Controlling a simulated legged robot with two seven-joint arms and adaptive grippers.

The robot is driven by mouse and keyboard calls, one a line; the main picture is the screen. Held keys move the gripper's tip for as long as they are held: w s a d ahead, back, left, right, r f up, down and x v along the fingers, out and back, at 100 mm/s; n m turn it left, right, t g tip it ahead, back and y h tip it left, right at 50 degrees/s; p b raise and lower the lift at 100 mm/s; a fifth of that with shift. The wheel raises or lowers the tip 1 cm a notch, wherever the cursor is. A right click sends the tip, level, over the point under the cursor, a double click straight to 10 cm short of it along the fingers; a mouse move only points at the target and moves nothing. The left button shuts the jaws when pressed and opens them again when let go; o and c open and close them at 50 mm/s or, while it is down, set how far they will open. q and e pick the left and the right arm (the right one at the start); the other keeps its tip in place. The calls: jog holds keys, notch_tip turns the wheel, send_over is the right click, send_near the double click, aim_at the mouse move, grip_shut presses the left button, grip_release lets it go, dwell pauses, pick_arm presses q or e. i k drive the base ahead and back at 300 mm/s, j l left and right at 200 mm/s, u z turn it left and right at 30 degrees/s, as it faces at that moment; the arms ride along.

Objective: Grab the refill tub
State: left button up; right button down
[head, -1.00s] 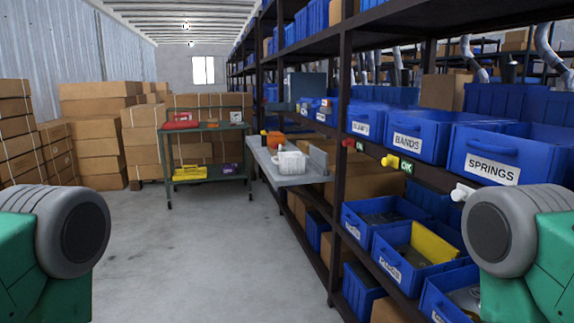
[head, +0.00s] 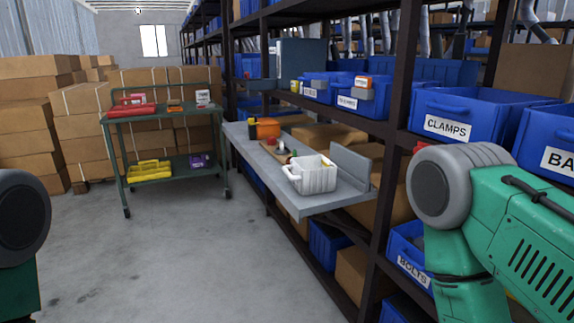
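A white ribbed tub (head: 312,175) with a handle stands on a grey fold-out shelf (head: 325,205) that juts from the rack, right of the middle in the head view. Small red, green and white items show behind it. An orange container (head: 267,128) and a dark bottle with a yellow top (head: 252,129) stand farther back on the same shelf. I cannot read a label on any of them. Only green and grey upper parts of my arms show at the left and right edges. Neither gripper is in view.
A green cart (head: 165,145) with a red case (head: 130,109) and a yellow tray (head: 149,170) stands ahead left. Cardboard boxes (head: 25,130) line the left. Rack posts (head: 395,150) and blue bins (head: 450,115) fill the right. The floor (head: 180,250) ahead is clear.

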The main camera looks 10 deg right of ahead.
aim_at(311, 175)
jog(key=i+j+z, duration=0.55)
jog(key=z, duration=0.15)
jog(key=i+j+z, duration=0.35)
jog(key=k+j, duration=0.05)
